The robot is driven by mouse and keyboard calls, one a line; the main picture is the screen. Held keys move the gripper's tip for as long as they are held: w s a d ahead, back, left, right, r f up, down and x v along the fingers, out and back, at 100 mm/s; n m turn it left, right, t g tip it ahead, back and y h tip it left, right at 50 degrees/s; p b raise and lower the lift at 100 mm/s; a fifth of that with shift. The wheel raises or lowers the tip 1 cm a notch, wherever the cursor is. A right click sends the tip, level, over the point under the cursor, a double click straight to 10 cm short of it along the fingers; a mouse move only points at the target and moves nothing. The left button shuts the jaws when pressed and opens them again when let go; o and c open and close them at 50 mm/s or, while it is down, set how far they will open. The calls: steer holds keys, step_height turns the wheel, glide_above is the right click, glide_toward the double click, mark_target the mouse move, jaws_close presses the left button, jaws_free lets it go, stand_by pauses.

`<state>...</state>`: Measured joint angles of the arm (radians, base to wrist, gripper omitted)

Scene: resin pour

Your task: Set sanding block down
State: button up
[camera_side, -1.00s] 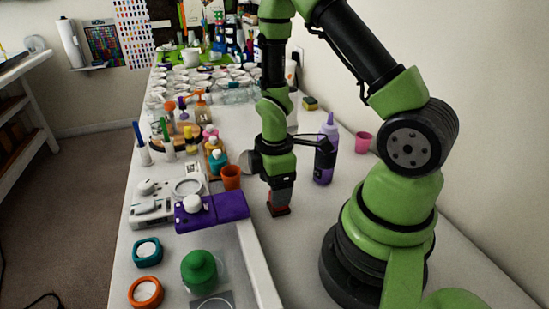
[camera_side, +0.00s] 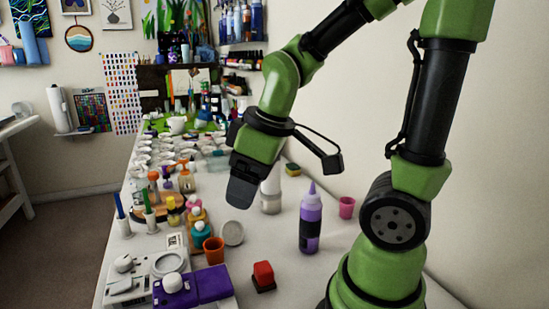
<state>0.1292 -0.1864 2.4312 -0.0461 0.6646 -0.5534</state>
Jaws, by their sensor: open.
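The sanding block (camera_side: 263,277), red on top with a dark base, rests on the white table between the purple case and the purple bottle. Nothing is touching it. My gripper (camera_side: 241,194) is raised well above the table, up and to the left of the block and clear of it. The gripper is open and empty, though its fingers overlap from this side and the gap between them is hidden.
A purple squeeze bottle (camera_side: 311,220) stands right of the block, with a pink cup (camera_side: 346,207) beyond. An orange cup (camera_side: 214,250) and a purple case (camera_side: 205,285) are to the left. Several white cups crowd the back. Bare table surrounds the block.

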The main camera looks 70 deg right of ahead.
steer(key=s+a+r+m+t+y, duration=0.1)
steer(key=s+a+r+m+t, duration=0.2)
steer(key=s+a+r+m, duration=0.1)
steer(key=shift+s+a+r+m+y, duration=0.15)
steer(key=shift+s+r+m+y, duration=0.25)
steer(key=shift+s+r+m, duration=0.75)
